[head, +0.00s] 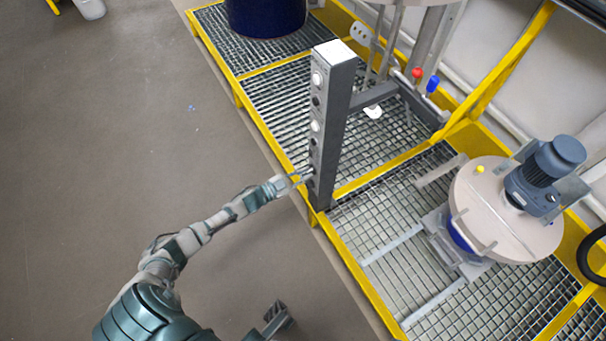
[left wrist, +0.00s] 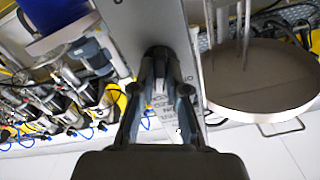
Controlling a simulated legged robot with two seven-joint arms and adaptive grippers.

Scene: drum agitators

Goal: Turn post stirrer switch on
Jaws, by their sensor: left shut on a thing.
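The grey switch post (head: 335,120) stands upright at the edge of the yellow-framed grating. Its narrow front panel carries several round knobs and buttons in a column. My left gripper (head: 306,176) reaches the lower part of this panel. In the left wrist view the fingers of my left gripper (left wrist: 160,75) are closed around a dark knob (left wrist: 159,52) on the grey panel (left wrist: 140,15). The knob is mostly hidden between the fingers, so its setting cannot be read. A dark grey part of mine, perhaps the right gripper (head: 275,320), shows at the bottom edge.
A drum agitator with a blue-grey motor (head: 558,160) and a round beige lid (head: 500,215) stands right of the post. A dark blue drum (head: 265,15) stands behind. Yellow rails (head: 385,165) edge the grating. The brown floor (head: 110,120) at left is clear.

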